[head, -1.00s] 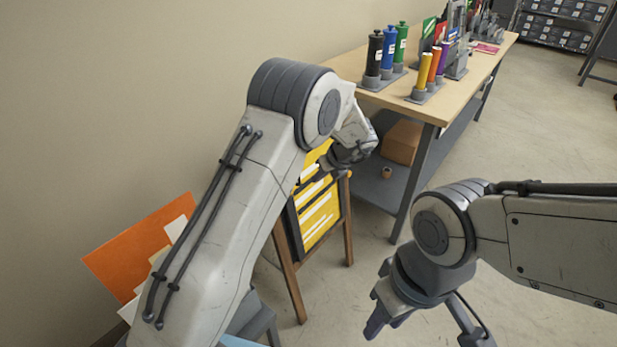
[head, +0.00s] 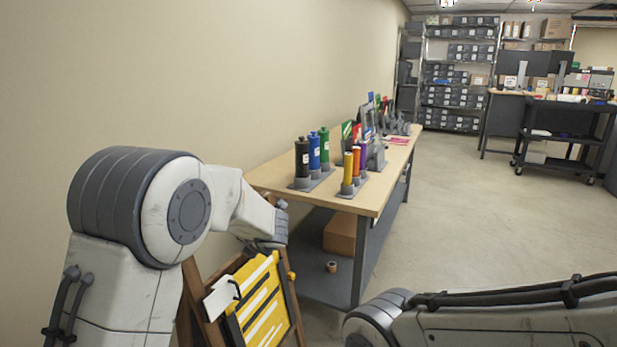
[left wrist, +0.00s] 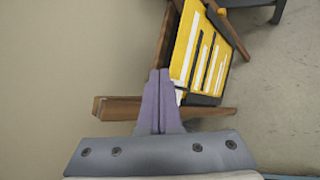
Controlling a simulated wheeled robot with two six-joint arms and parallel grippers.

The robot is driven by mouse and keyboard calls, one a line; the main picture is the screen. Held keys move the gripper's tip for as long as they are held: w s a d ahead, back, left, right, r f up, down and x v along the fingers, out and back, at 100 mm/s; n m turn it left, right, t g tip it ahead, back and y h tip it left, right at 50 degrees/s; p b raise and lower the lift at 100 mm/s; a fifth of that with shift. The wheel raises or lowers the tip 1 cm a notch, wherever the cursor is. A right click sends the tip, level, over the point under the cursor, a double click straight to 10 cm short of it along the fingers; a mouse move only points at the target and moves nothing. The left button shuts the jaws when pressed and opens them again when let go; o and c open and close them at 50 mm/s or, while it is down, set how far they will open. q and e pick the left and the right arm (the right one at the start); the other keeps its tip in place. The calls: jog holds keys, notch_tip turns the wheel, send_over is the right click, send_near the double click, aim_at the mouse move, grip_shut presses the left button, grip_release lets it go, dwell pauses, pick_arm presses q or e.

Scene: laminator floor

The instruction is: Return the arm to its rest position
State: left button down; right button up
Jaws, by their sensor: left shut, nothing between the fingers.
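My left arm reaches in from the left in the head view, its wrist bent towards the wooden stand. In the left wrist view, the purple fingers of my left gripper (left wrist: 158,102) are pressed together with nothing between them. They show in front of the wooden stand (left wrist: 120,108) with its yellow board (left wrist: 205,62). I cannot tell whether they touch it. In the head view the fingers are hidden. My right arm lies along the lower right of the head view; its gripper is out of frame.
The yellow board (head: 262,306) stands near my left wrist, with a white card (head: 220,297) at its left. A wooden table (head: 262,179) behind it holds several coloured bottles. A black cart (head: 570,125) and shelves (head: 460,75) stand far back. The floor on the right is clear.

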pick_arm(q)
jog(key=s+a+f+m+g+h, duration=0.1)
jog(key=s+f+m+g+h, duration=0.2)
jog(key=s+m, duration=1.3)
jog(key=s+a+f+m+g+h, duration=0.2)
jog(key=s+f+m+g, duration=0.15)
jog(key=s+m, duration=1.15)
jog(key=s+d+r+m+g+p, duration=0.2)
jog(key=s+d+r+m+p, duration=0.3)
jog(key=s+d+r+m, duration=0.4)
jog(key=s+d, duration=0.2)
jog(key=d, duration=0.2)
jog(key=shift+s+d+r+h, duration=0.2)
jog(key=shift+d+r+h, duration=0.1)
jog(key=shift+r, duration=0.1)
jog(key=shift+a+g, duration=0.15)
jog(key=shift+g, duration=0.1)
